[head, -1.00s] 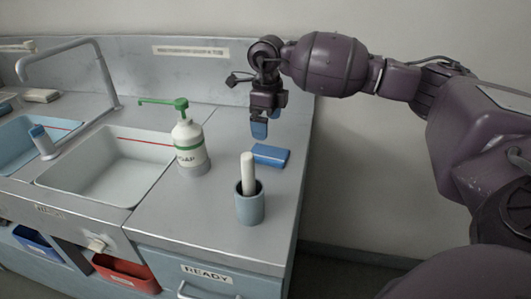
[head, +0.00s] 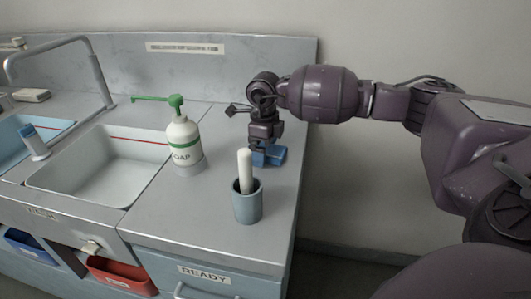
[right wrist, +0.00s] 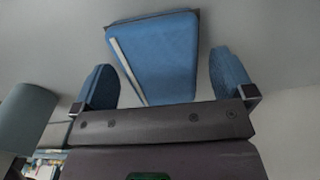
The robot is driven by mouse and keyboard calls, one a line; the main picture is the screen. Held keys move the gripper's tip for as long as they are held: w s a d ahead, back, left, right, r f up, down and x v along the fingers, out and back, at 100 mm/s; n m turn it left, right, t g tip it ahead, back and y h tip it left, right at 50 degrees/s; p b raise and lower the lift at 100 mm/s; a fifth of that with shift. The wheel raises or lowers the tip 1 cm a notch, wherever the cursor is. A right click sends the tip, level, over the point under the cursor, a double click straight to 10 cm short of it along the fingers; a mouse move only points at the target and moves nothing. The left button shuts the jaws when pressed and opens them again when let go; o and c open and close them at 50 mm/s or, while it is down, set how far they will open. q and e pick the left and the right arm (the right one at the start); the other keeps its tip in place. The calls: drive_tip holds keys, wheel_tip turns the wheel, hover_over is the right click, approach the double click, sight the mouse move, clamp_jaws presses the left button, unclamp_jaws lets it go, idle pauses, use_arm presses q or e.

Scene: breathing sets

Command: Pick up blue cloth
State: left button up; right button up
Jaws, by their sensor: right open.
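The blue cloth (head: 277,154) is a folded flat block lying on the grey counter near its right end. In the right wrist view the cloth (right wrist: 160,55) lies between my two blue fingertips, with visible gaps on both sides. My right gripper (head: 260,158) is open and down at the cloth in the head view, covering part of it. In the wrist view the open right gripper (right wrist: 168,78) has not closed on the cloth. My left gripper is not in view.
A blue-grey cup (head: 247,205) with a white stick stands just in front of the gripper. A soap bottle (head: 184,145) with a green pump stands to the left, beside the white sink (head: 100,170). The counter's right edge is close to the cloth.

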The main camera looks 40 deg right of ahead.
drive_tip(key=shift+c, duration=0.5)
drive_tip(key=c, duration=0.9)
drive_tip(key=shift+r, duration=0.15)
wheel_tip(320, 180, up, 20)
drive_tip(key=shift+f+p, duration=0.1)
drive_tip(key=shift+p, duration=0.85)
